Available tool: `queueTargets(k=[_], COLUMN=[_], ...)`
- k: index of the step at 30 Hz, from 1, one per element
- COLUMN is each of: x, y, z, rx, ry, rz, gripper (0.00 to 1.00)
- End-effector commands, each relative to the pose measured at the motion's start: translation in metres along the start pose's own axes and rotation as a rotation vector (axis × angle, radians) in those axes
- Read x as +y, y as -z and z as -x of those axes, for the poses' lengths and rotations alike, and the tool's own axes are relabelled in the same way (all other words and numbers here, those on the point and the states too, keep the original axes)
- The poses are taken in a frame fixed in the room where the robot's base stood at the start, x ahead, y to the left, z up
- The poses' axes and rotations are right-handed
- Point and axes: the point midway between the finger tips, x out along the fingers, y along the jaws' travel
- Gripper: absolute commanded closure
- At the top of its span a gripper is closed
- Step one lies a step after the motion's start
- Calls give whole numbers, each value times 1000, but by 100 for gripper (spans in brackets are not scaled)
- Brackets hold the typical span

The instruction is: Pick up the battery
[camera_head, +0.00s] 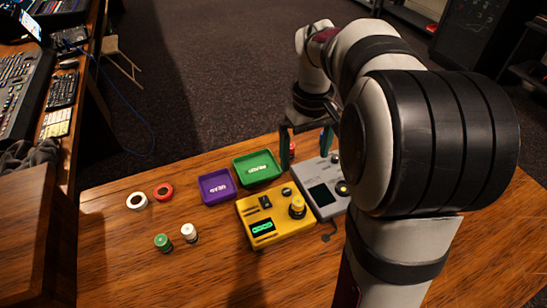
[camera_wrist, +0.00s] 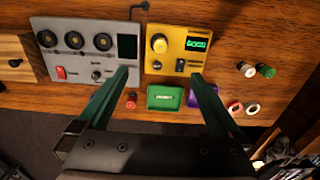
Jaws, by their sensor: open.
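My gripper (camera_head: 305,153) is open and empty, above the table near the back edge of the grey device. In the wrist view, its two green-sided fingers (camera_wrist: 161,77) are spread wide. No thing is clearly readable as a battery. A small red upright piece (camera_wrist: 131,101) stands behind the grey device, beside the left finger in the wrist view, and shows partly between the fingers in the head view (camera_head: 292,149). A green-and-white cylinder (camera_head: 162,242) and a white cylinder with a dark base (camera_head: 189,233) stand at the front left, apart from my gripper.
A green tray (camera_head: 257,167) and a purple tray (camera_head: 216,186) lie behind the yellow device (camera_head: 272,218). The grey device (camera_head: 322,186) is partly hidden by my arm. A white ring (camera_head: 137,201) and a red ring (camera_head: 163,191) lie left.

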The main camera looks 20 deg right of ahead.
Motion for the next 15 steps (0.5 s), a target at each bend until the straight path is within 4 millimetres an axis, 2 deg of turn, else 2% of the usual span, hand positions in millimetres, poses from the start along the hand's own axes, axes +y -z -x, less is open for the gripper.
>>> queueTargets(k=[2,5,6,8,9,12,13,14,15], x=[-5,-45,-70,-104,-124,-155,-160,-164,-168], y=[-3,-33,-55,-94,-119,-174,-186,-195,-204], z=[2,11,13,12,8,-8,-12,-16,-20], rx=[1,7,6,0,-8,-32,-39,-45,-51], ry=[3,28,46,76,94,129,136,142,147], rz=[-6,-76,-128,-213,-268,-386,-412,-435,-458], gripper=[0,0,0,0,0,0,0,2,9])
